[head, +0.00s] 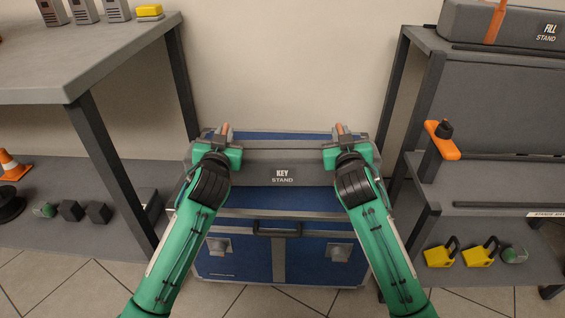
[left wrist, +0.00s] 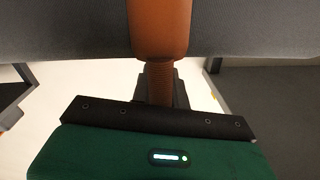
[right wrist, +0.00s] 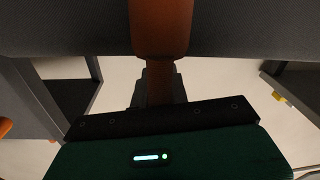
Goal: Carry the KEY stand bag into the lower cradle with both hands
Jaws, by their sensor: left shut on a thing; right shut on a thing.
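The KEY stand bag (head: 258,172) is a long grey bag with a "KEY STAND" label, level and crosswise over the blue case; I cannot tell if it touches the lid. My left gripper (head: 225,136) is shut on the bag's left orange handle, which also shows in the left wrist view (left wrist: 160,32). My right gripper (head: 341,136) is shut on its right orange handle, seen also in the right wrist view (right wrist: 161,30). The lower cradle (head: 490,172) appears to be the empty lower tier of the right rack, with dark rails along it.
The FILL stand bag (head: 500,24) lies on the right rack's top tier. An orange clamp-like piece (head: 441,140) sticks out at that rack's left side. The blue case (head: 278,250) stands between the rack and the left shelf (head: 95,70). Yellow weights (head: 440,253) sit low right.

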